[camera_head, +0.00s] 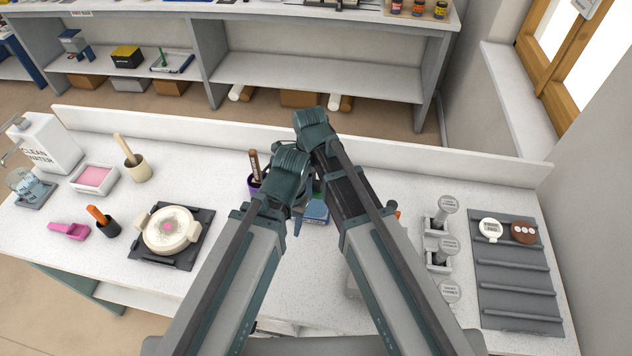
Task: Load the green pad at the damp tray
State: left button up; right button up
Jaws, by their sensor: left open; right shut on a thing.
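A small patch of green (318,186) shows between my two forearms; I cannot tell whether it is the green pad. Just below it is a blue item (316,211), mostly covered by my arms. A white tray with a pink fill (94,179) stands at the left; whether it is the damp tray is unclear. My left gripper (297,226) is open and points down beside the blue item. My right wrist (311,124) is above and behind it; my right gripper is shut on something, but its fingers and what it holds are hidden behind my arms.
A purple cup (253,186) is by my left wrist. Stamps (440,245) and a grey ridged rack (515,275) are right.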

aim_at(311, 205)
pick_arm(q)
notch_tip(311, 205, down, 6)
jog(key=b, duration=0.6)
pick_arm(e)
notch_tip(311, 205, down, 6)
jog(key=shift+f, duration=0.1)
pick_arm(q)
jog(key=shift+f+b, duration=0.55)
pick_arm(e)
jog(key=shift+s+f, duration=0.1)
jog(key=shift+f, duration=0.35)
dwell(1.3)
notch_tip(311, 205, up, 7)
jog(key=p, duration=0.7)
jog(key=shift+r, duration=0.1)
pick_arm(q)
notch_tip(311, 205, up, 7)
pick_arm(e)
jog(key=shift+f, duration=0.3)
pick_arm(q)
jog(key=shift+f, duration=0.15)
